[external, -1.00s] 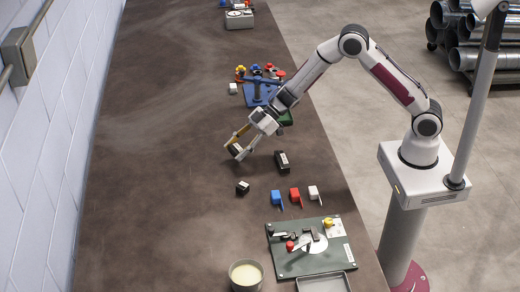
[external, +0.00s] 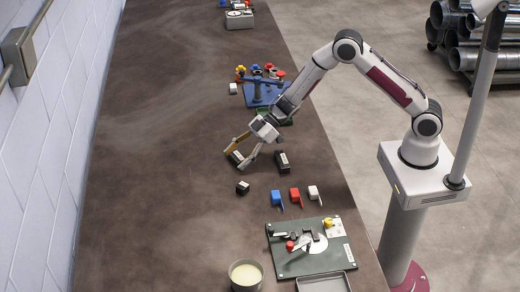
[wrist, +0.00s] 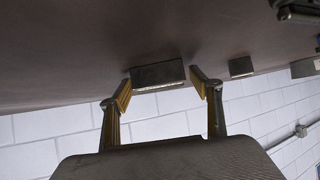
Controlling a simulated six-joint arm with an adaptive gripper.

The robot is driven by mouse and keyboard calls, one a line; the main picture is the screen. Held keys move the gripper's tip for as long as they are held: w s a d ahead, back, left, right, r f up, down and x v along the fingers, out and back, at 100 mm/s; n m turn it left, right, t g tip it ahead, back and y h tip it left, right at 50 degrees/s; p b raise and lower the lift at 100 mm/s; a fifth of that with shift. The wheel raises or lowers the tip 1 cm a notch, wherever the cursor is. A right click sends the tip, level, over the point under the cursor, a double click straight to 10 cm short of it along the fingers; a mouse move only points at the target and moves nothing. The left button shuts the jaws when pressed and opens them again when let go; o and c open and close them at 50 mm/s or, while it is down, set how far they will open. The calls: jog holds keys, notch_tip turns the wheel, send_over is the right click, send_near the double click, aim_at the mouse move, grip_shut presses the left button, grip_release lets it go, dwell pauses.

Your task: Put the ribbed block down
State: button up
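A dark block with a pale label, which I take to be the ribbed block (external: 236,158), is at my gripper (external: 241,160) on the brown table; its ribs are too small to make out. In the wrist view the block (wrist: 158,74) lies between the two spread fingertips of my gripper (wrist: 163,87), with a gap showing on the right side and a narrow one on the left. My gripper is open around it. The block appears to rest on the table.
A dark labelled block (external: 283,161) stands just right of my gripper, and a smaller dark block (external: 242,187) lies nearer. Blue (external: 277,198), red (external: 295,195) and white (external: 313,192) pieces sit in a row. A blue fixture (external: 262,93) is behind. The table's left side is clear.

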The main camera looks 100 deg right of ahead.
jog(key=shift+r, duration=0.1)
dwell(0.3)
jog(key=shift+r, duration=0.1)
jog(key=shift+s+d+r, duration=0.25)
jog(key=shift+s+r, duration=0.1)
jog(key=shift+s, duration=0.1)
jog(key=shift+v, duration=5.35)
jog(key=shift+r, duration=0.1)
